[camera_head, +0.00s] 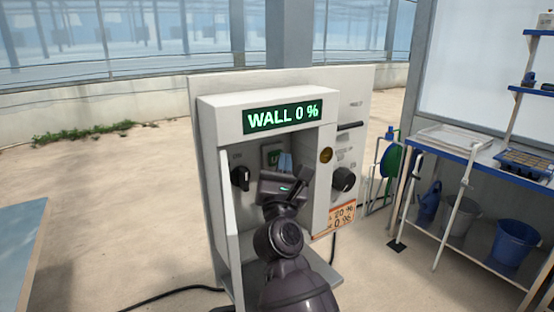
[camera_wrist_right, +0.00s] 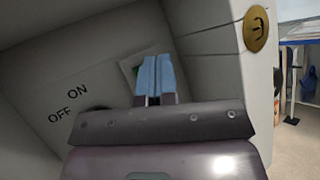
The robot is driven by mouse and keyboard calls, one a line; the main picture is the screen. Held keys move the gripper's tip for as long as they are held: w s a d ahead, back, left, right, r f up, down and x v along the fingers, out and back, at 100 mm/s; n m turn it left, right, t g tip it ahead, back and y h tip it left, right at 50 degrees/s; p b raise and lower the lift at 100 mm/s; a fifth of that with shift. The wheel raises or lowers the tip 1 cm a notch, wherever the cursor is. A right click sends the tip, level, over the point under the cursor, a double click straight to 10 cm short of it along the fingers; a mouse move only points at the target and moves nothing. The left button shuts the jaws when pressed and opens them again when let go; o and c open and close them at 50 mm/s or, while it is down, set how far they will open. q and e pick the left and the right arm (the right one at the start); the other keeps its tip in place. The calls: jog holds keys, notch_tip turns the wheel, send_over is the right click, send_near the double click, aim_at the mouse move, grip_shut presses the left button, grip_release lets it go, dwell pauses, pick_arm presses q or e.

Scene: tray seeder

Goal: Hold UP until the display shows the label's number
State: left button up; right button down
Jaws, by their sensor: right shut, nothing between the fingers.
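The display (camera_head: 283,117) on top of the grey control box (camera_head: 221,113) reads "WALL 0 %" in green. An orange label (camera_head: 334,219) hangs at the box's lower right; its upper line appears to read "20 %", its lower line "0 %", partly cut off by the box edge. My right gripper (camera_head: 286,161) reaches into the box's recess, shut and empty, its blue fingers in front of a greenish button plate (camera_head: 270,155) marked with a "U". In the right wrist view the shut fingers (camera_wrist_right: 155,78) cover most of that plate. My left gripper is not in view.
A black knob (camera_head: 240,177) sits left in the recess, by ON and OFF markings (camera_wrist_right: 68,105). Another black knob (camera_head: 344,179) and a brass disc (camera_head: 326,155) are to the right. A blue-edged bench (camera_head: 470,150) with buckets stands at right. Open floor lies left.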

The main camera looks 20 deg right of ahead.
jog(key=shift+w, duration=0.4)
dwell(2.2)
jog(key=shift+s, duration=0.15)
dwell(1.8)
jog(key=shift+s, duration=0.7)
jog(key=s, duration=0.1)
jog(key=s+p, duration=0.1)
jog(key=s, duration=0.3)
jog(key=shift+d+p, duration=0.4)
jog(key=shift+f, duration=0.1)
